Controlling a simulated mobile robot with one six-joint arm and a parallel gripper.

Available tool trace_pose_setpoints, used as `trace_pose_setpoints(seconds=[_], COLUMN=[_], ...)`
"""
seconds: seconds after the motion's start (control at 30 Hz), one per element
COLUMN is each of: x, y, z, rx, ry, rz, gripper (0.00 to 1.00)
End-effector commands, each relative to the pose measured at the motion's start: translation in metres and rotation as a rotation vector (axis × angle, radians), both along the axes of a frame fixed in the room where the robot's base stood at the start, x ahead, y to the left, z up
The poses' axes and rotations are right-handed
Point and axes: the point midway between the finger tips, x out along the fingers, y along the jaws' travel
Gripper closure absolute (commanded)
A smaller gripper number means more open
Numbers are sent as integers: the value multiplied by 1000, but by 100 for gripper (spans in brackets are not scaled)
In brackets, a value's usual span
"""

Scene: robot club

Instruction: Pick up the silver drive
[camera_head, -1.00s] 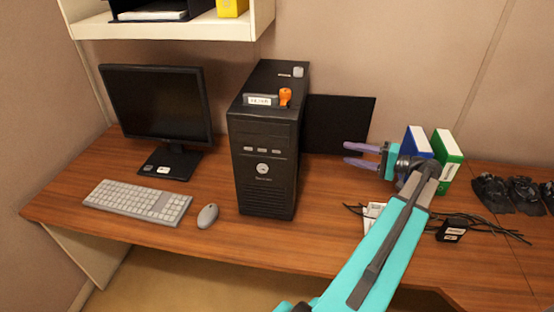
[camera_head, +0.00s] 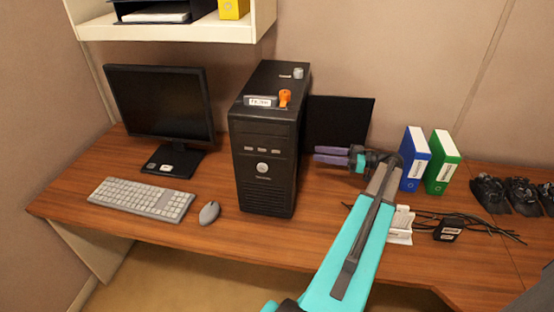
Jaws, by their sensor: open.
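A small silver piece (camera_head: 299,73) stands on top of the black computer tower (camera_head: 264,165), near its back right corner; it looks like the silver drive, but it is too small to be sure. An orange piece (camera_head: 285,97) stands near the tower's front top edge, beside a grey labelled box (camera_head: 261,101). My gripper (camera_head: 318,155) is open and empty, with its purple fingers pointing left. In the picture it is just right of the tower and lower than the silver piece.
A monitor (camera_head: 160,105), keyboard (camera_head: 141,199) and mouse (camera_head: 209,212) are left of the tower. A dark panel (camera_head: 338,122) stands behind my gripper. Blue (camera_head: 414,160) and green (camera_head: 442,163) binders, cables and a black adapter (camera_head: 448,230) are at right. A shelf (camera_head: 170,30) hangs above.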

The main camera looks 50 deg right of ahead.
Motion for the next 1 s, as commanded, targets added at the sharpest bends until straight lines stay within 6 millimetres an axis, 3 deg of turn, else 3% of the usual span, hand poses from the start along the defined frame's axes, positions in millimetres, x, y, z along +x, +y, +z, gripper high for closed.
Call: trace_pose_setpoints(seconds=[0.23, 0.7, 1.0], x=[5, 4, 27], y=[0, -1, 15], z=[-3, -4, -2], rx=[-140, -160, -158], ry=[-104, -117, -116], rz=[28, 26, 27], gripper=[56, 56, 56])
